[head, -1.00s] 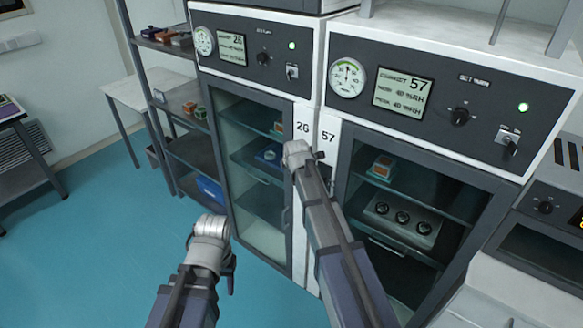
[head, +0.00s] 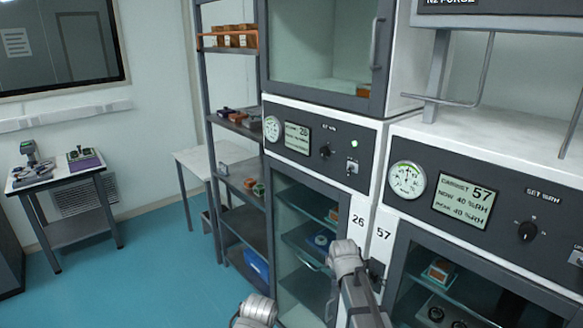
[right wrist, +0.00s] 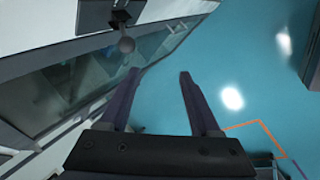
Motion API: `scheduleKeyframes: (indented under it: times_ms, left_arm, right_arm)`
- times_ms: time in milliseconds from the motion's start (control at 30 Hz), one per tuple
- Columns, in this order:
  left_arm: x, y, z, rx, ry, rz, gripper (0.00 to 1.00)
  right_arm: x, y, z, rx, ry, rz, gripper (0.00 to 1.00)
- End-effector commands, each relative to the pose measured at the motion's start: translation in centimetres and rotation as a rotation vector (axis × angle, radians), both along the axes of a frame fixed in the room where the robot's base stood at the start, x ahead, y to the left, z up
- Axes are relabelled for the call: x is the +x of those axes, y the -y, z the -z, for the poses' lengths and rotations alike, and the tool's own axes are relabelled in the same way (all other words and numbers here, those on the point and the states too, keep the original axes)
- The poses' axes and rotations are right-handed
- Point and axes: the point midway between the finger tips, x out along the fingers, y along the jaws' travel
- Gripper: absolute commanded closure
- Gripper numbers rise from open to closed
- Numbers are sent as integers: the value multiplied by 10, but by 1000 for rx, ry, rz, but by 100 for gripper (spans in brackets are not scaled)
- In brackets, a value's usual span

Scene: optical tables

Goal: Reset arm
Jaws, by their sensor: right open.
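My right gripper (right wrist: 160,74) is open and empty in the right wrist view. Its two dark fingers stand apart over the blue floor, beside a glass cabinet front. In the head view my right arm's grey wrist joint is in front of the cabinets labelled 26 and 57; its fingers do not show there. Only the grey top joint of my left arm shows at the bottom edge, and my left gripper is out of view.
Cabinet 26 (head: 380,160) and cabinet 57 (head: 408,215) stand close to my right arm. Their glass doors look shut. A grey shelf rack (head: 239,128) stands left of them. A small table (head: 66,180) is at the far left. Blue floor (head: 130,260) is clear at left.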

Motion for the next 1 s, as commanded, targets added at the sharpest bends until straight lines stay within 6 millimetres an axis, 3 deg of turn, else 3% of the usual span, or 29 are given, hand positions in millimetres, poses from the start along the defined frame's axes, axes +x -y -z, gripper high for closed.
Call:
scheduleKeyframes:
  times_ms: [33,200,400,500,700,1000]
  left_arm:
    - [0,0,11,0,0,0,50]
    - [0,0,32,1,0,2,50]
    - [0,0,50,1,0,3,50]
    - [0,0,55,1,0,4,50]
    - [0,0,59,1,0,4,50]
    - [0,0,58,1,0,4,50]
  right_arm:
    - [-29,-21,17,47,-41,53,36]
    - [-126,-78,55,192,-222,345,36]
    - [-224,-113,82,241,-375,685,36]
    - [-257,-120,87,235,-415,809,36]
    - [-285,-125,90,222,-442,931,36]
    - [-285,-125,90,222,-443,942,36]
